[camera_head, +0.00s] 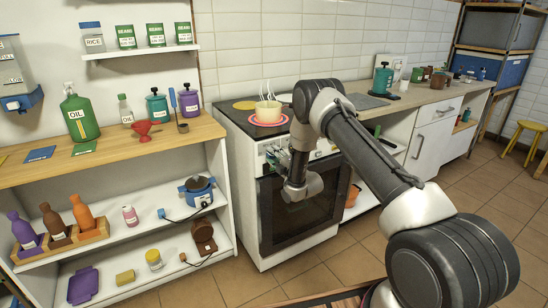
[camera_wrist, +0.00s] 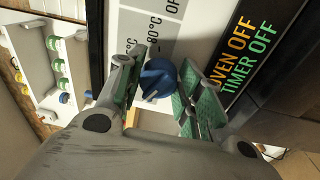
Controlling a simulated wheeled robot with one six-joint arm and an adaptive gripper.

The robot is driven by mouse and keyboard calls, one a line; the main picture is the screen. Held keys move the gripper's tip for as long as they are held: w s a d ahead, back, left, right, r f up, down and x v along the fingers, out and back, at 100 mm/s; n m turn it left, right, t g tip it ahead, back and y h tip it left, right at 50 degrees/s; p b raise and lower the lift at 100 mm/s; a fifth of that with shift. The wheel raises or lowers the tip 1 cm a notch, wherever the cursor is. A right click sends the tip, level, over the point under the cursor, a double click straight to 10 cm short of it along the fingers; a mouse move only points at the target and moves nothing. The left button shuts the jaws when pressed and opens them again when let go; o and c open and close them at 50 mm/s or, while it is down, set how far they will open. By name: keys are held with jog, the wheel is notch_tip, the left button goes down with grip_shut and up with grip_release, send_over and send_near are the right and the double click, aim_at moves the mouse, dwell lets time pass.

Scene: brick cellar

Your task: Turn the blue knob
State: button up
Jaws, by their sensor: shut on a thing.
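The blue knob (camera_wrist: 158,78) is on the oven's control panel in the wrist view, next to a grey label with "80°C" and partly cut-off letters. My gripper (camera_wrist: 162,92) has its green-padded fingers on both sides of the knob and is shut on it. The fingers cover part of the knob's sides. In the head view my gripper (camera_head: 279,158) is at the front panel of the white stove (camera_head: 262,135), and the blue knob cannot be made out there.
A display (camera_wrist: 245,58) beside the knob reads "OVEN OFF" and "TIMER OFF". A steaming pot (camera_head: 268,110) stands on the stove top on a pink ring. A shelf unit (camera_head: 222,190) with bottles stands left of the stove, and a counter (camera_head: 425,95) runs to the right.

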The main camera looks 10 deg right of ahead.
jog(key=shift+n, duration=1.4)
jog(key=shift+f, duration=0.1)
jog(key=o, duration=1)
jog(key=shift+o, duration=0.2)
jog(key=shift+s, duration=0.1)
jog(key=v, duration=1.2)
jog(key=shift+d, duration=0.15)
